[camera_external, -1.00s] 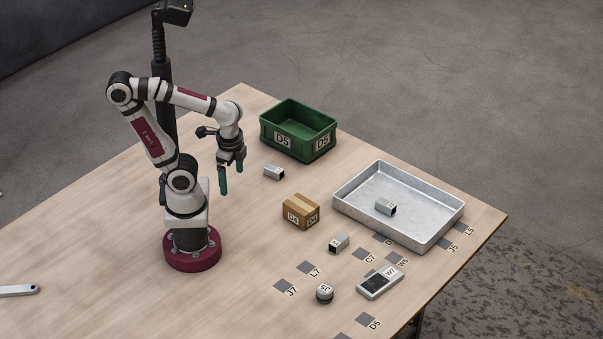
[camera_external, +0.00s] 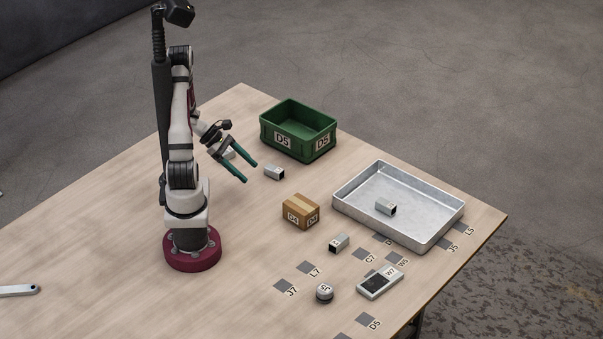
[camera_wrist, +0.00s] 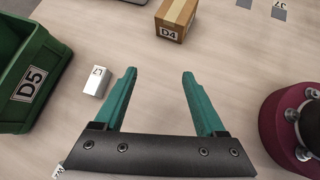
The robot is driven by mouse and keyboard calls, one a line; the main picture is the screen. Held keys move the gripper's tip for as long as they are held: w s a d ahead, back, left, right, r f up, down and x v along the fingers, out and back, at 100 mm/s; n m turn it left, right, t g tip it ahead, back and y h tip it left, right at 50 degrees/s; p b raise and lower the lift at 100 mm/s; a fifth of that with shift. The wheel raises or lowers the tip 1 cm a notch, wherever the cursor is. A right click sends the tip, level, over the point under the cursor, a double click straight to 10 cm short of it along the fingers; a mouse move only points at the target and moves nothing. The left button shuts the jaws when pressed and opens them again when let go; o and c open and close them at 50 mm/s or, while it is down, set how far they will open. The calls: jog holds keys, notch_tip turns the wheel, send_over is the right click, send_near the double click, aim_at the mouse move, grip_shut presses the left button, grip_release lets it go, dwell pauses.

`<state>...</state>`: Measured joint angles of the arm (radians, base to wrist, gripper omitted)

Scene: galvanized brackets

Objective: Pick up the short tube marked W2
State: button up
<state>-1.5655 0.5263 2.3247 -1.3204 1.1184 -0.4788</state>
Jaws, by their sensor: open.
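My gripper (camera_external: 249,172) is open and empty, its teal fingers tilted down to the right above the table. In the wrist view my gripper (camera_wrist: 160,73) has only bare table between its fingers. A short grey tube (camera_wrist: 95,82) lies left of the fingers, with a mark that seems to read L7; it appears to be the tube (camera_external: 274,172) beside the green bin. A pale piece (camera_external: 229,153) shows partly behind my gripper. At the wrist view's lower left edge, a label starting with W (camera_wrist: 58,168) is cut off, so I cannot confirm W2.
A green bin (camera_external: 281,141) stands behind the tubes. A cardboard box (camera_external: 300,212) is to the right. A metal tray (camera_external: 428,241) holds one tube (camera_external: 386,207). The front left table is mostly clear.

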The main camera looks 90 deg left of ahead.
jog(key=s+a+f+n+t+y, duration=0.1)
jog(key=s+a+n+t+y, duration=0.25)
jog(key=s+a+n, duration=0.2)
jog(key=n+g+y, duration=0.2)
jog(key=n+y, duration=0.6)
send_near(226, 155)
jog(key=shift+y, duration=0.25)
jog(key=w+a, duration=0.1)
jog(key=a, duration=0.1)
jog(key=w+a+f, duration=0.1)
jog(key=w+a, duration=0.1)
jog(key=shift+f, duration=0.1)
jog(key=x, duration=0.6)
jog(key=shift+s+f, duration=0.15)
jog(key=shift+f, duration=0.25)
jog(key=shift+d, duration=0.1)
grip_shut()
